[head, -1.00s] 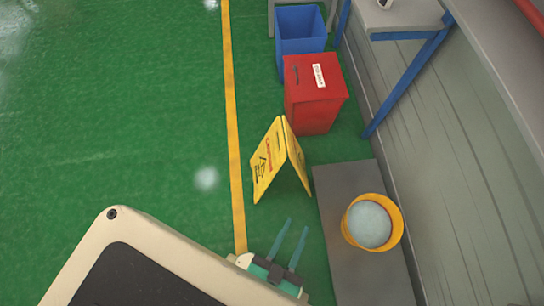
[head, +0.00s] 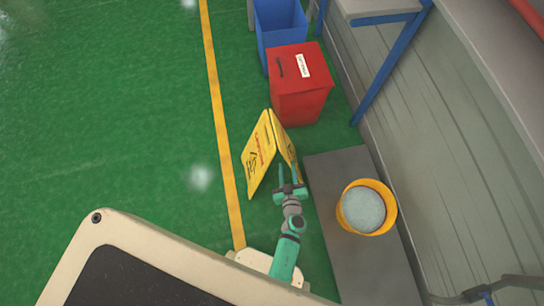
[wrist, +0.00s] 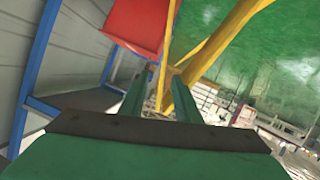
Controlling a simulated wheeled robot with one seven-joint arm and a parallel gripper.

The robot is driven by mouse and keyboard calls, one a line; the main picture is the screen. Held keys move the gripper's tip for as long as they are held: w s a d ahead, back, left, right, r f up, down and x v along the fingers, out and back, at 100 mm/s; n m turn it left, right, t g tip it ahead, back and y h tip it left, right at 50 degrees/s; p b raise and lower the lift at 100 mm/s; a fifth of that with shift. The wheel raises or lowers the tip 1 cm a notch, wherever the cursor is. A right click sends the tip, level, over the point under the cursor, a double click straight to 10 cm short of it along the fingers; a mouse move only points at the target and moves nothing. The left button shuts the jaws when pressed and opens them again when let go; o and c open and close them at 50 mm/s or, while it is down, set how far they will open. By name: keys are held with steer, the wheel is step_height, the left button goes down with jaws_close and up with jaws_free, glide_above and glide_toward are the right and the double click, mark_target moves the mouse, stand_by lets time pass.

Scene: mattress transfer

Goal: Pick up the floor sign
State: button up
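The yellow floor sign (head: 258,155) stands as an open A-frame on the green floor, right of the yellow line. My gripper (head: 288,166) is at the near right side of the sign, its two teal fingers apart and pointing at the right panel. In the wrist view the gripper's fingers (wrist: 156,96) are also apart. The sign's yellow panels (wrist: 222,40) show edge-on just ahead, with one edge running down between the fingers. I cannot tell whether the fingers touch the sign.
A red bin (head: 300,92) stands behind the sign, with a blue bin (head: 280,32) beyond it. A grey platform (head: 340,262) bearing a yellow bucket (head: 391,212) lies close on the right. Open green floor (head: 110,130) spreads to the left.

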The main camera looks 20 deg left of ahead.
mark_target(285, 158)
steer(key=shift+n+g, duration=0.3)
steer(key=x, duration=0.6)
steer(key=f+x, duration=0.1)
steer(key=x, duration=0.2)
steer(key=shift+r+x, duration=0.1)
steer(key=shift+x, duration=1.4)
steer(key=shift+r+x, duration=0.15)
steer(key=shift+x, duration=1.3)
steer(key=shift+a, duration=0.2)
steer(key=shift+c, duration=0.3)
steer(key=shift+s, duration=0.15)
jaws_close()
